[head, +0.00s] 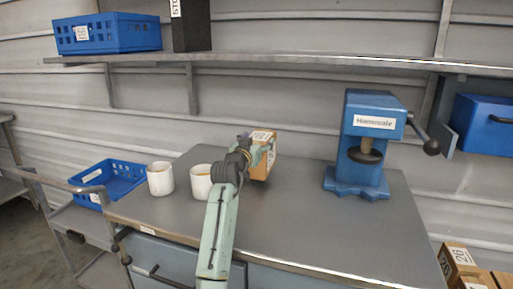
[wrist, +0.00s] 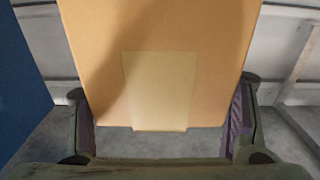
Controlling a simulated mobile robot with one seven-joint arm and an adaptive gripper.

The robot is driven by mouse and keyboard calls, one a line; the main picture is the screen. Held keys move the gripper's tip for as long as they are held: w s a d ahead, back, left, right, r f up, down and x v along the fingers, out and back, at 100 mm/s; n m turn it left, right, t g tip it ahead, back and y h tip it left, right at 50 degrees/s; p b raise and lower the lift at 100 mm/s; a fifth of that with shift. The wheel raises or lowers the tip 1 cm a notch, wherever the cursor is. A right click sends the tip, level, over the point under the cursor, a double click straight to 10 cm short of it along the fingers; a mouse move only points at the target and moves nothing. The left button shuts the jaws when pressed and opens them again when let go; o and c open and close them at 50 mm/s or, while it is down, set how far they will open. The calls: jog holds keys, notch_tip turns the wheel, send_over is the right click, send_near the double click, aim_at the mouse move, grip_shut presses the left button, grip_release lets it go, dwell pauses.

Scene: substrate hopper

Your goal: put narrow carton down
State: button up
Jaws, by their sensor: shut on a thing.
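The narrow carton (head: 262,168) is a brown box with a white label on top, seen in the head view over the middle of the grey bench top (head: 300,228). My gripper (head: 256,156) is shut on it from the near side. In the wrist view the carton (wrist: 105,60) fills the middle, with a pale label on its face, and the gripper's fingers (wrist: 160,125) stand at its two sides. The head view does not show clearly whether the carton's underside touches the bench; my arm and gripper hide part of it.
Two white cups (head: 160,179) (head: 199,184) stand left of my arm. A blue press (head: 362,150) with a side lever stands at the right. A blue crate (head: 122,180) sits on the cart at left. A shelf (head: 300,62) runs above. The bench between carton and press is clear.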

jog(key=shift+w+a+r, duration=0.1)
jog(key=shift+w, duration=0.1)
notch_tip(320, 180, down, 3)
jog(key=shift+r+p, duration=0.2)
jog(key=shift+p, duration=0.55)
jog(key=shift+f, duration=0.5)
jog(key=shift+f, duration=0.15)
jog(key=o, duration=2.1)
